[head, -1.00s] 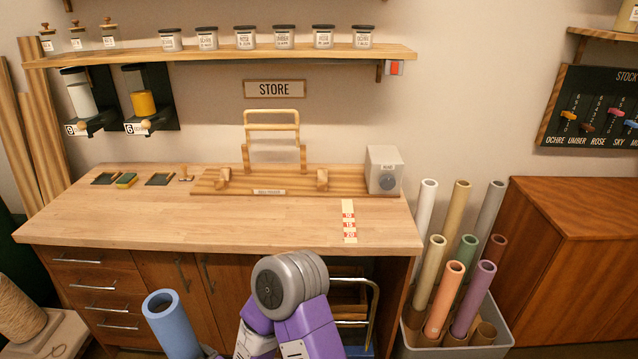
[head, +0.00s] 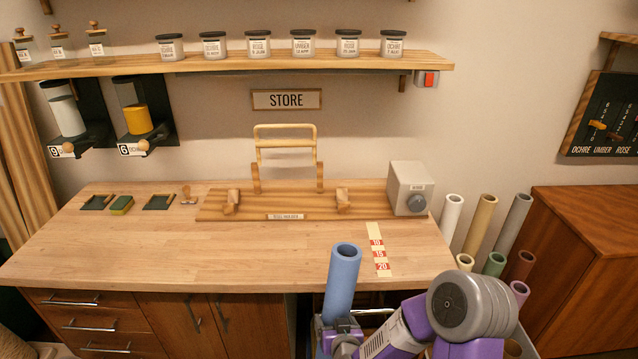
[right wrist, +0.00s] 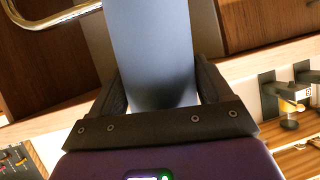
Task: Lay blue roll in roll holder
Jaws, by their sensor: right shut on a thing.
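The blue roll (head: 343,277) stands upright in front of the table's front edge in the head view. My right gripper (head: 338,326) is shut on it near its lower part. The right wrist view shows the blue roll (right wrist: 150,50) between the two dark fingers of my right gripper (right wrist: 157,88). The roll holder (head: 285,204) is a wooden base at the back of the table, with two wooden supports and a raised wooden frame (head: 285,142) behind them. No roll lies on its supports. My left gripper is not in view.
A grey box with a dial (head: 410,188) stands at the holder's right end. A strip with red number marks (head: 379,250) lies near the front edge. Small pads (head: 121,205) lie at the left. The table's middle (head: 220,250) is clear. Several rolls (head: 482,222) stand at the right.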

